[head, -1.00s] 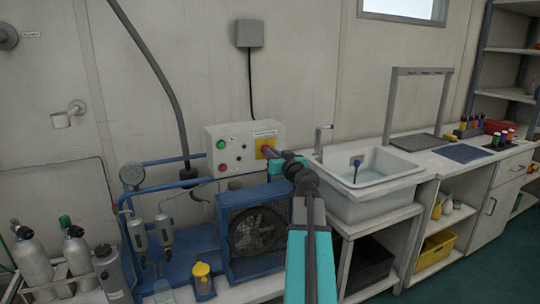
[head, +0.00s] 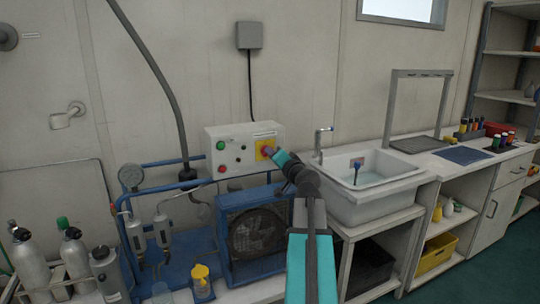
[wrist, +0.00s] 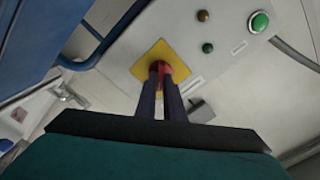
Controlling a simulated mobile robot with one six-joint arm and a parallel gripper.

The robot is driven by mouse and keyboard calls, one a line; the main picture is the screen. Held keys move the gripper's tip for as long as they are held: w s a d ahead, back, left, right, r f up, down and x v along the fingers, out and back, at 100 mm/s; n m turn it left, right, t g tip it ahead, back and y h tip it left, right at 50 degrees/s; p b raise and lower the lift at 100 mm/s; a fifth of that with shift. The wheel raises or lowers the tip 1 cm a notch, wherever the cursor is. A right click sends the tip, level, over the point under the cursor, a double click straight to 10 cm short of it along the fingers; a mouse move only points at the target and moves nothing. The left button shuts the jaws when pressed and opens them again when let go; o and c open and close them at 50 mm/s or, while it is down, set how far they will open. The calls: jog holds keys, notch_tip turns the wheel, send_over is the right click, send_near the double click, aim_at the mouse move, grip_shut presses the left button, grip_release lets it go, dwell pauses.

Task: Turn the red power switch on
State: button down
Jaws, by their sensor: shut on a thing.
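The red power switch (wrist: 165,69) sits on a yellow square plate (wrist: 146,62) on the white control box (head: 216,143). In the wrist view my gripper (wrist: 161,72) has its two dark fingers closed on the red handle, hiding much of it. In the head view my gripper (head: 270,152) reaches the yellow plate (head: 261,143) at the right end of the box front. The fingers cover most of the switch there, so I cannot tell its exact angle.
The box also carries a green button (head: 221,145), a red button (head: 222,169) and small lamps. A blue compressor with a fan (head: 257,232) stands below. A white sink (head: 372,177) is to the right, and gas cylinders (head: 30,262) stand at left.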

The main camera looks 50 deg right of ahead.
jog(key=shift+w+m+p, duration=0.15)
jog(key=shift+m+p, duration=1.15)
jog(key=shift+m, duration=2.6)
jog(key=c, duration=1.9)
grip_release()
jog(key=shift+o, duration=0.2)
jog(key=shift+f, duration=0.1)
